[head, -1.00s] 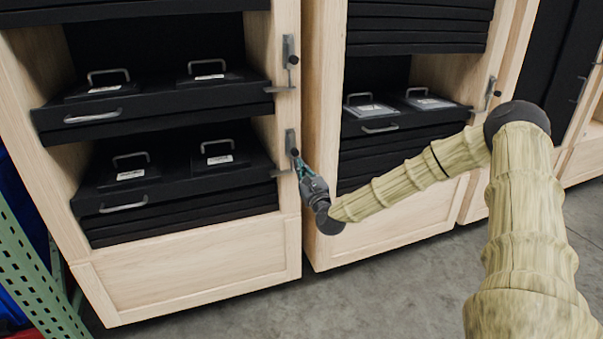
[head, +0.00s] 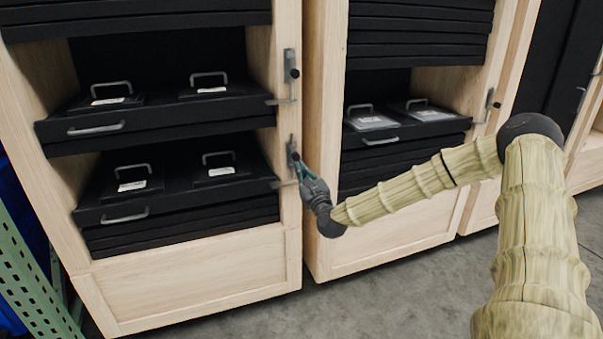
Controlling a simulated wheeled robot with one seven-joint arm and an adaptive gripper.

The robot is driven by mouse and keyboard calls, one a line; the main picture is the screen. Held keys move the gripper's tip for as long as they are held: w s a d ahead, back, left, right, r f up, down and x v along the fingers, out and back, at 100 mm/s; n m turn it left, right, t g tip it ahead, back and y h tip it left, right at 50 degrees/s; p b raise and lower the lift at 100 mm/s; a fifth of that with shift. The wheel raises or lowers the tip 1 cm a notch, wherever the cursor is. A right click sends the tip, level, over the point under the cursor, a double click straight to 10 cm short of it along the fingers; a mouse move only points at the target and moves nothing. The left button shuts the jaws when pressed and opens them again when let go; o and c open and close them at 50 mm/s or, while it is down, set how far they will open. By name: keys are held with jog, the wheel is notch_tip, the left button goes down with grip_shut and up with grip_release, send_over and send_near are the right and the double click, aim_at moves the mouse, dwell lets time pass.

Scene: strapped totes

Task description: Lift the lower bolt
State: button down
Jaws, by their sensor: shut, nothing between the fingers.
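The lower bolt (head: 291,146) is a grey metal plate with a dark knob on the front post of the left wooden cabinet (head: 190,275). My gripper (head: 300,167) is at the lower bolt, its fingertips just below and beside the knob. The fingers look closed with nothing between them. Whether they touch the knob cannot be told at this size. The gripper hides part of the bolt. The upper bolt (head: 290,70), of the same kind, sits higher on the same post, with a bar reaching left over the upper tray's edge.
Black trays with handles (head: 95,129) and lidded boxes (head: 212,86) fill the left cabinet. A second cabinet (head: 395,245) with a similar bolt (head: 489,100) stands to the right. Green perforated shelving (head: 30,275) is at lower left. Bare concrete floor (head: 420,290) lies in front.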

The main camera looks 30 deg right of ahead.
jog(key=s+f+b, duration=0.2)
jog(key=s+f, duration=0.4)
jog(key=s, duration=0.3)
jog(key=shift+s+a+f, duration=0.2)
jog(key=shift+s+a, duration=0.2)
jog(key=shift+a, duration=0.05)
jog(key=shift+a, duration=0.1)
dwell(0.5)
